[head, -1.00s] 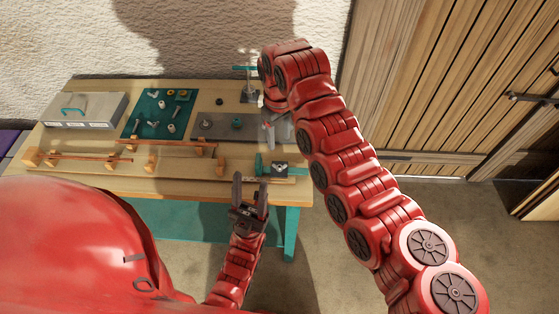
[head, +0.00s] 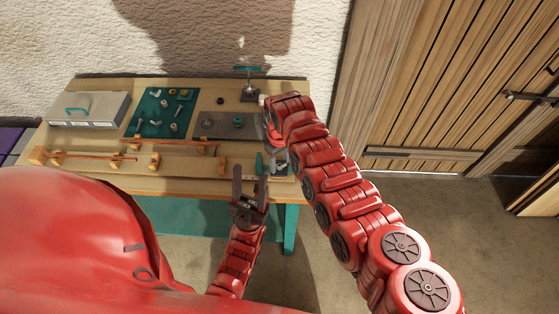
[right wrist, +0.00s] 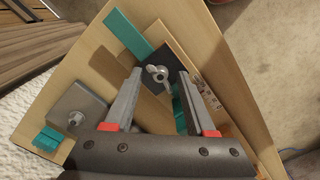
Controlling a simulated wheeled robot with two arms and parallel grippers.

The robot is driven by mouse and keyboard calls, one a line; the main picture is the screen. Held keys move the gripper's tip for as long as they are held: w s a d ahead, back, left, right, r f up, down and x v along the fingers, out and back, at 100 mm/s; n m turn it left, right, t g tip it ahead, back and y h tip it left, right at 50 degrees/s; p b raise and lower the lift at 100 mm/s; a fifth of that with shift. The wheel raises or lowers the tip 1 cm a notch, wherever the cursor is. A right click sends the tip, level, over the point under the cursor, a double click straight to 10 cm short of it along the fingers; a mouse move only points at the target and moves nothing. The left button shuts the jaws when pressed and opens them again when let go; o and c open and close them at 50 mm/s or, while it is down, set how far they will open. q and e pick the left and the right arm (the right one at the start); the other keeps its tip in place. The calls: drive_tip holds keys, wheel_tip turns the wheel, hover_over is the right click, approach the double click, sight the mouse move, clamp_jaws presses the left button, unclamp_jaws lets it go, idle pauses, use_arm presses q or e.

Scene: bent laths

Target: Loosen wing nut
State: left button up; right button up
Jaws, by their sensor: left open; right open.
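The grey metal wing nut (right wrist: 158,73) sits on a dark square plate at the table's right front, between teal parts (right wrist: 128,33). In the right wrist view it lies between and beyond the two fingertips of my right gripper (right wrist: 159,82), which is open and empty. I cannot tell how far above the nut the tips are. In the head view my right gripper (head: 274,145) hangs over that corner and partly hides the nut.
The wooden table (head: 180,184) holds wooden blocks with thin laths (head: 90,156), a teal mat (head: 150,128) with hardware, a grey mat (head: 212,133), and a grey case (head: 90,108). A stand with a teal handle (head: 247,68) stands at the back right.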

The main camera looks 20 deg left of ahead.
clamp_jaws()
drive_tip(key=shift+n+b, duration=0.5)
drive_tip(key=shift+n, duration=0.1)
idle(0.8)
drive_tip(key=shift+w+f+n+b, duration=0.1)
drive_tip(key=shift+f+n+b, duration=0.05)
drive_tip(key=shift+n+b, duration=0.7)
drive_tip(key=n+b, duration=1.1)
drive_tip(key=b, duration=0.1)
drive_tip(key=shift+f+b, duration=0.1)
drive_tip(key=shift+b, duration=0.2)
drive_tip(key=shift+n+b, duration=0.95)
drive_tip(key=shift+n, duration=0.2)
drive_tip(key=shift+r+n+b, duration=0.25)
drive_tip(key=shift+n+b, duration=0.4)
drive_tip(key=shift+n, duration=0.45)
